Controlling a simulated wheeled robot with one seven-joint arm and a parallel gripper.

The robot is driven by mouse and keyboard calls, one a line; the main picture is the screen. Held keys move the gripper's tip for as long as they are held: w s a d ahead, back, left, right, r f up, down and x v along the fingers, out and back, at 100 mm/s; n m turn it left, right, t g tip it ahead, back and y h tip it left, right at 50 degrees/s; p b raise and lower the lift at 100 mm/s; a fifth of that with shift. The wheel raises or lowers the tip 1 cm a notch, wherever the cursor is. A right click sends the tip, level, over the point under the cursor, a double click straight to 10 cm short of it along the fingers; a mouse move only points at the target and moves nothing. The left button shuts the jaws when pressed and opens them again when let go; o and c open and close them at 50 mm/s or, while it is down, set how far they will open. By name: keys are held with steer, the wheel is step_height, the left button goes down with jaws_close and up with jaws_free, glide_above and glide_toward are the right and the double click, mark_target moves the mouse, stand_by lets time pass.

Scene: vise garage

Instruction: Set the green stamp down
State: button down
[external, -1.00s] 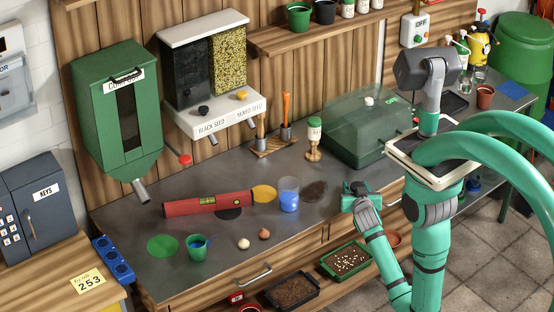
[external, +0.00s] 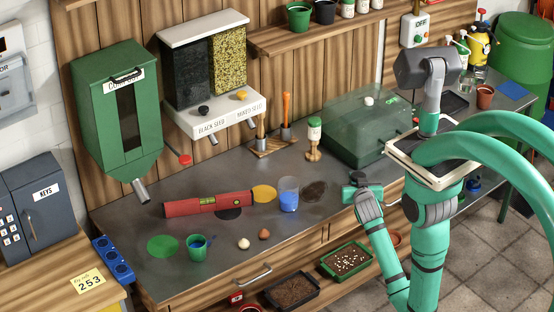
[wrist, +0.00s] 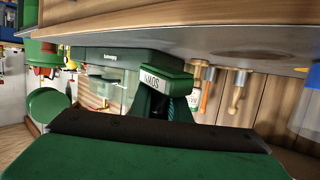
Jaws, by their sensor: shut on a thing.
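My gripper (external: 357,188) is at the right part of the grey workbench top, near its front edge, right of the dark round patch. In the wrist view my gripper (wrist: 168,103) is shut on the green stamp (wrist: 165,78), a dark green block with a white label. The label looks upside down and seems to read SOWN. In the external view the stamp is small and largely merges with my green gripper, so I cannot tell whether its underside touches the bench.
A blue-filled glass (external: 289,195) and a dark patch (external: 315,190) are left of my gripper. A green translucent lidded box (external: 365,135) stands behind it. A red level (external: 208,204) lies farther left. The front middle of the bench is mostly clear.

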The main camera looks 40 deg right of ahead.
step_height(320, 180, up, 5)
steer(key=t, duration=0.2)
glide_above(342, 178)
steer(key=shift+n, duration=0.3)
steer(key=shift+f, duration=3.65)
steer(key=shift+f, duration=0.6)
steer(key=c, duration=1.6)
jaws_free()
steer(key=v, duration=1)
steer(key=shift+s+a+r, duration=0.1)
steer(key=shift+s+a, duration=0.1)
steer(key=shift+s, duration=0.1)
